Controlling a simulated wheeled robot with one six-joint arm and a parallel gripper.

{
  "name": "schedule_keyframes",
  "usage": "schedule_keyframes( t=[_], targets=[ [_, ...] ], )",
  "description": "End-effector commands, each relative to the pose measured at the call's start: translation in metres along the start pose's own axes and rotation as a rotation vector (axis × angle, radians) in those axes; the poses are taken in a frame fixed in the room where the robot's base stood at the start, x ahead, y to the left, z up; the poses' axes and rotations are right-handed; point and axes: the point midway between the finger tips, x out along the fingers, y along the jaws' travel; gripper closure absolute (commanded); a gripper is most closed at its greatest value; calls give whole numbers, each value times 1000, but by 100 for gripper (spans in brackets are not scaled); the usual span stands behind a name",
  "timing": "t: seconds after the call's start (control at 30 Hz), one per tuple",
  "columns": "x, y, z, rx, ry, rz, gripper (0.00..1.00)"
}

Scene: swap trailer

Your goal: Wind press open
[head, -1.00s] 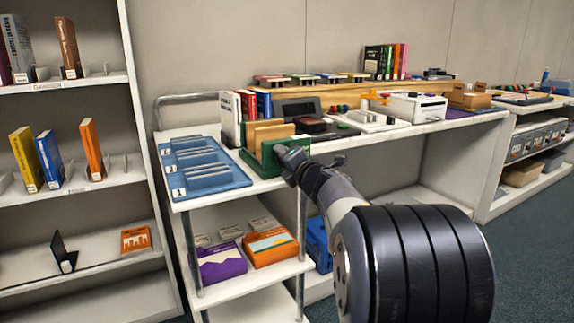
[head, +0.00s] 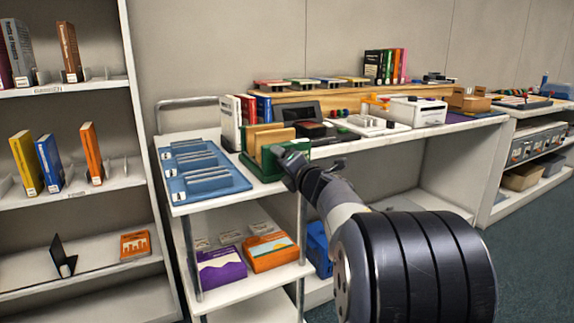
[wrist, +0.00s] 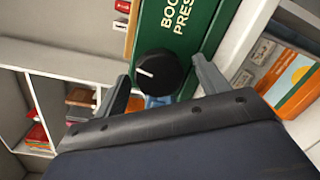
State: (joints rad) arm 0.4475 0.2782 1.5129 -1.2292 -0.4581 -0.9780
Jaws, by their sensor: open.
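The green book press (head: 268,172) with wooden boards (head: 268,140) stands on the white cart top, right of a blue tray. In the wrist view the press's green face (wrist: 196,30) with "BOOK PRESS" lettering shows, and its round black knob (wrist: 158,72) with a white mark line. My gripper (wrist: 165,88) is open, one finger on each side of the knob; I cannot tell whether the fingers touch it. In the head view my gripper (head: 290,165) is at the press's front right, and the knob is hidden behind it.
A blue slotted tray (head: 205,180) sits left of the press. Upright books (head: 240,112) stand behind it. A grey device (head: 310,115) and a white machine (head: 415,110) are on the counter. Purple and orange boxes (head: 270,252) lie on the shelf below. A bookcase (head: 75,195) stands at left.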

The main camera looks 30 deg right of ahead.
Motion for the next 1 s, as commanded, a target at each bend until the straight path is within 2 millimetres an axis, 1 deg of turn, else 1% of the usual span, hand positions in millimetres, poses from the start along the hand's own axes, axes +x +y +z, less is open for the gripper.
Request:
schedule_keyframes(
  t=[0.13, 0.27, 0.5, 0.7, 0.83, 1.0],
  targets=[
    [-4, 1, 1, 0, -1, 1, 30],
    [-18, 2, 2, 0, -1, 1, 30],
    [-65, 2, 2, 0, -3, 0, 30],
    [-96, 1, 2, -1, -3, -1, 30],
    [-106, 0, 1, 0, -1, -1, 30],
    [-109, 0, 0, 0, 0, 0, 30]
  ],
)
